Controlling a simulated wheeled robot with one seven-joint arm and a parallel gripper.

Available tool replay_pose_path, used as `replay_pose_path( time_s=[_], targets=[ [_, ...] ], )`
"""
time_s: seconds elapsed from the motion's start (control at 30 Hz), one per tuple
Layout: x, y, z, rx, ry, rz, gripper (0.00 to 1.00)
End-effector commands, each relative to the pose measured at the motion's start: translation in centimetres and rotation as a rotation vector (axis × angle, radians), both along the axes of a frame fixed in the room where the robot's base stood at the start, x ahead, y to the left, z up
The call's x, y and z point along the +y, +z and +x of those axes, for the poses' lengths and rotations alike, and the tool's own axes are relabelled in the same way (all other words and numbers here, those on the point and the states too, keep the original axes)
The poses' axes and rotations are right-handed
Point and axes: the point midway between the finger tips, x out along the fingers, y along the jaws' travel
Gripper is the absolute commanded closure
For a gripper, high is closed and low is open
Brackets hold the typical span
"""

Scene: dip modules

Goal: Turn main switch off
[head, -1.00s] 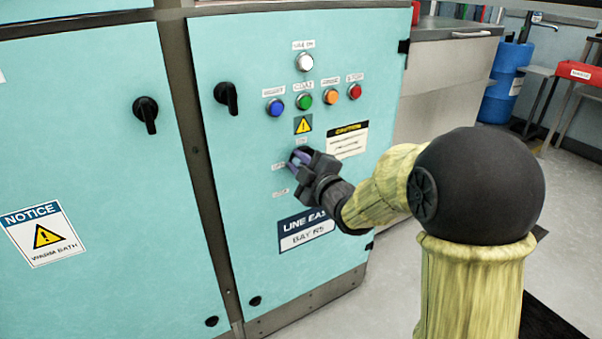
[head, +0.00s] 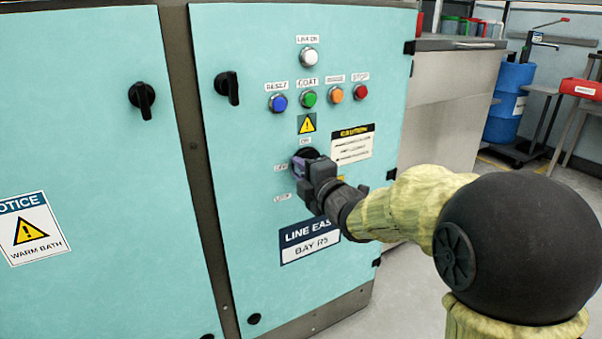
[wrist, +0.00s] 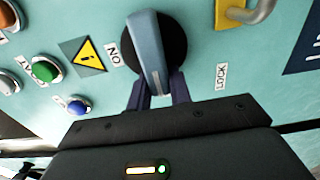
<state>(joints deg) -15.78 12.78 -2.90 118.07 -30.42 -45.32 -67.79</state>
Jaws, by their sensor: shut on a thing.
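The main switch is a rotary handle (wrist: 150,45), grey-blue on a dark round base, on the right turquoise cabinet door. My gripper (wrist: 157,92) is shut on the handle's end in the wrist view. In the head view my gripper (head: 303,163) is at the switch and hides most of it. The ON label (wrist: 113,53) and the LOCK label (wrist: 221,76) lie on either side of the handle. The handle points between them, towards the OFF label (head: 281,167) seen left of the switch in the head view. My gripper hides that label in the wrist view.
Above the switch are a white lamp (head: 310,57) and blue, green, orange and red buttons (head: 361,92). A grey loop on a yellow part (wrist: 262,10) is near the switch. A black door handle (head: 227,88) is at upper left.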

Motion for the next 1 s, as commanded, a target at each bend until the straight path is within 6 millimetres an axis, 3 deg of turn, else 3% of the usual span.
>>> replay_pose_path(
  time_s=[0.23, 0.27, 0.37, 0.77, 1.0],
  targets=[
    [0.1, 0.2, 0.1, -0.005, 0.001, 0.001, 1.0],
    [0.1, 0.2, 0.1, -0.005, 0.001, 0.001, 0.76],
    [0.1, 0.2, 0.1, -0.004, 0.001, 0.001, 0.58],
    [-0.3, 0.1, -0.4, 0.0, -0.001, 0.0, 0.58],
    [-2.1, 0.3, -2.9, 0.001, -0.002, 0.001, 0.58]
  ],
)
